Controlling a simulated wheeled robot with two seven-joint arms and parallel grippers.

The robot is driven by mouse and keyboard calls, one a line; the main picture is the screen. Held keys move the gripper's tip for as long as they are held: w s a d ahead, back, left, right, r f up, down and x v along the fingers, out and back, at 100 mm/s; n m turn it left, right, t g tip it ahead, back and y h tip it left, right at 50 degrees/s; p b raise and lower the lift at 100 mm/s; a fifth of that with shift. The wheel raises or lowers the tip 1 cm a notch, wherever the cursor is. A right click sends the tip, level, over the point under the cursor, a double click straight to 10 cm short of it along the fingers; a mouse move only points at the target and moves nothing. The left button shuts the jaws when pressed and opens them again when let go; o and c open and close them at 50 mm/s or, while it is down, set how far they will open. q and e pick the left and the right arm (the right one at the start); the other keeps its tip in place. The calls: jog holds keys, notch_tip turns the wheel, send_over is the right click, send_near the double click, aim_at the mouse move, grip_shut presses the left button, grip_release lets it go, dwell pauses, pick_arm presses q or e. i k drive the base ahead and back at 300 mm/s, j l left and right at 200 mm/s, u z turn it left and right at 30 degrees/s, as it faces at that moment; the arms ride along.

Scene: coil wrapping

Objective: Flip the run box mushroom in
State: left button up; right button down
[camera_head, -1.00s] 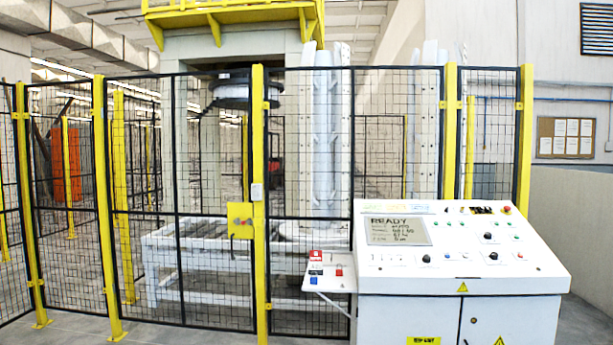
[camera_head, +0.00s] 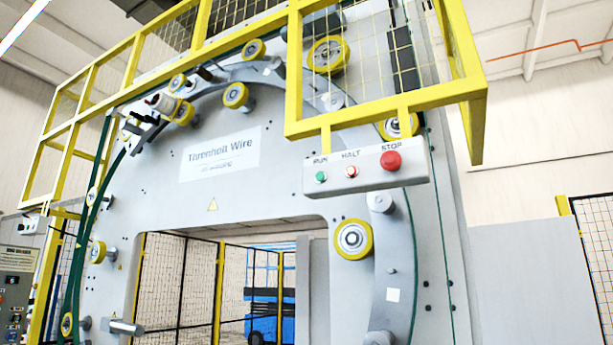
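A light grey push-button box (camera_head: 345,188) labelled RUN, HALT and STOP hangs below the yellow railing, right of the picture's middle. A large red mushroom button (camera_head: 390,160) sits under the word STOP at its right end. A small green button (camera_head: 320,177) is under RUN and a small red button (camera_head: 351,171) under HALT. I cannot tell from here whether the mushroom is pressed in or out. Neither of my grippers is in view, and nothing touches the box.
A grey wrapping machine (camera_head: 260,195) with yellow rollers on a ring fills the view. The yellow railing (camera_head: 390,107) overhangs it. A control panel (camera_head: 17,290) stands at the left edge. Mesh fence (camera_head: 180,275) and a blue object (camera_head: 268,312) show through the machine's opening.

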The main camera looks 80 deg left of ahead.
aim_at(390, 159)
jog(key=u, duration=2.35)
